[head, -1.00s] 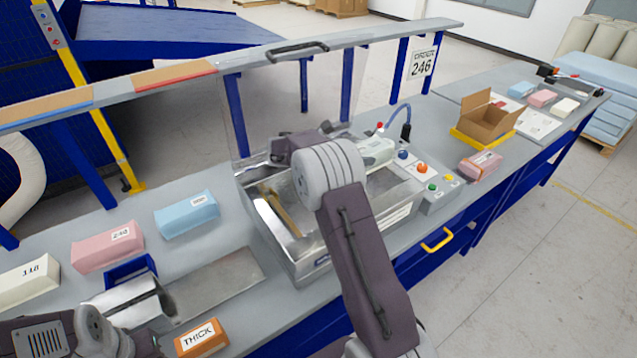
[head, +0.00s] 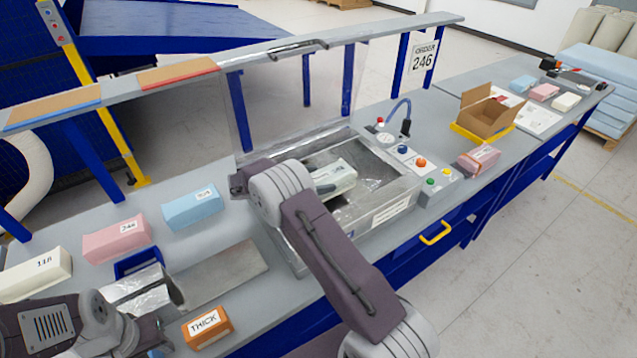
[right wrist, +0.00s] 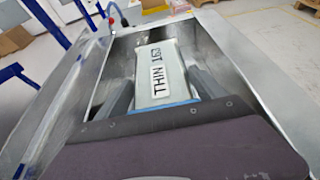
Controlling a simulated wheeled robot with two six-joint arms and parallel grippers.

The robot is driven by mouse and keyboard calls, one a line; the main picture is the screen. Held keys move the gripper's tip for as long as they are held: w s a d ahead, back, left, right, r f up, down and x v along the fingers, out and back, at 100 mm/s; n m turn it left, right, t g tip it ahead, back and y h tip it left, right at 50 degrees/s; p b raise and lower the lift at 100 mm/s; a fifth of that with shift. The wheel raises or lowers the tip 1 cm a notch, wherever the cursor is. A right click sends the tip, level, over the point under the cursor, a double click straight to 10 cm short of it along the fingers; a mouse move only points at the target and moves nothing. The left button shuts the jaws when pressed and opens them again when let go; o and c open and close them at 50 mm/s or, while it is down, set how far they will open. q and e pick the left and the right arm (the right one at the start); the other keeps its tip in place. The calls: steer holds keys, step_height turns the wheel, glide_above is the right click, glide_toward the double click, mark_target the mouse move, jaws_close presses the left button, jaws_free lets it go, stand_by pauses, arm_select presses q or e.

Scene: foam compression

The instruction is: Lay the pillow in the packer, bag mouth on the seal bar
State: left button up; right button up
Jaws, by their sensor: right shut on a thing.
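The pillow (head: 337,176) is a pale grey-green block over the metal packer (head: 392,200). In the right wrist view the pillow (right wrist: 162,68) shows a "THIN" label and lies between dark fingers. My right gripper (right wrist: 163,92) is shut on it, inside the packer's walls. I cannot tell whether the pillow touches the floor. The bag mouth cannot be made out; a blue strip (right wrist: 163,106) shows at the pillow's near end. The seal bar is hidden behind my right arm in the head view. My left gripper (head: 146,330) is low at the left; its fingers are unclear.
The packer's clear lid (head: 300,100) stands raised behind it. A button panel (head: 425,172) and a cardboard box (head: 486,107) are to the right. Blue (head: 193,207), pink (head: 117,240) and cream (head: 35,273) blocks and an orange "THICK" block (head: 207,327) lie to the left.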

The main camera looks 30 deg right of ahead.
steer(key=f, duration=0.2)
steer(key=shift+w+f, duration=0.3)
steer(key=shift+s, duration=0.15)
steer(key=shift+f, duration=0.1)
steer(key=shift+f+b, duration=0.35)
steer(key=shift+f, duration=0.15)
steer(key=o, duration=1.3)
steer(key=shift+r, duration=0.1)
steer(key=shift+a+r+p, duration=0.3)
steer(key=shift+r+p, duration=0.1)
steer(key=shift+r, duration=0.35)
steer(key=b+v, duration=0.2)
steer(key=v, duration=0.8)
steer(key=shift+a+f+b, duration=0.1)
steer(key=shift+a+b, duration=0.05)
steer(key=shift+b, duration=0.15)
steer(key=shift+a+r, duration=0.3)
steer(key=shift+a, duration=0.15)
